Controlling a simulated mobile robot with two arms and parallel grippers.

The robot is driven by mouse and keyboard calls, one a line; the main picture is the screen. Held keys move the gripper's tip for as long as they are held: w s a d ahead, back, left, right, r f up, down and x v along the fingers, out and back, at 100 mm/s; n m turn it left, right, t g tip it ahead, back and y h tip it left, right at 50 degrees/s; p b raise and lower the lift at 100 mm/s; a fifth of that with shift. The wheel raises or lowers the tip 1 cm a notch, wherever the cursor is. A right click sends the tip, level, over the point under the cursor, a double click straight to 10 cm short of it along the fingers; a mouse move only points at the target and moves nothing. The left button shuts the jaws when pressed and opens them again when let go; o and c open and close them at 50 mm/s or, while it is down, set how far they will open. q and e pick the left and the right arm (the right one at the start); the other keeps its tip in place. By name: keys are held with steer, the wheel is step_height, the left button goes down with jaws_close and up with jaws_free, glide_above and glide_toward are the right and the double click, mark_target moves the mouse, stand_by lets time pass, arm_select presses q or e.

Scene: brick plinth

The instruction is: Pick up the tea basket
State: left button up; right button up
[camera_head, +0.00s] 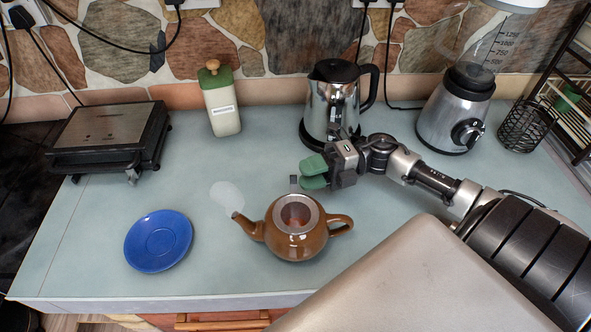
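The tea basket (296,213) is a round metal strainer with a wide rim, sitting in the mouth of the brown teapot (270,233). A small grey tab (293,181) stands at the back of its rim. The teapot is upright, spout to the left and handle to the right. My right gripper (304,173) has green fingertips and is just behind the basket, close to the tab and to its right. Its fingers look slightly apart with nothing between them. Whether a finger touches the tab cannot be told. My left gripper is not in view.
A blue saucer (158,240) lies left of the teapot. A steel kettle (331,105) stands behind my gripper, with a blender (455,110) to its right. A green-lidded canister (221,103) and a grill (109,135) stand at the back left. The counter between is clear.

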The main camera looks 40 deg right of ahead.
mark_target(295, 179)
steer(key=p+x, duration=0.1)
steer(key=x, duration=0.2)
steer(key=shift+a+r, duration=0.15)
steer(key=shift+a, duration=0.3)
steer(key=c, duration=0.6)
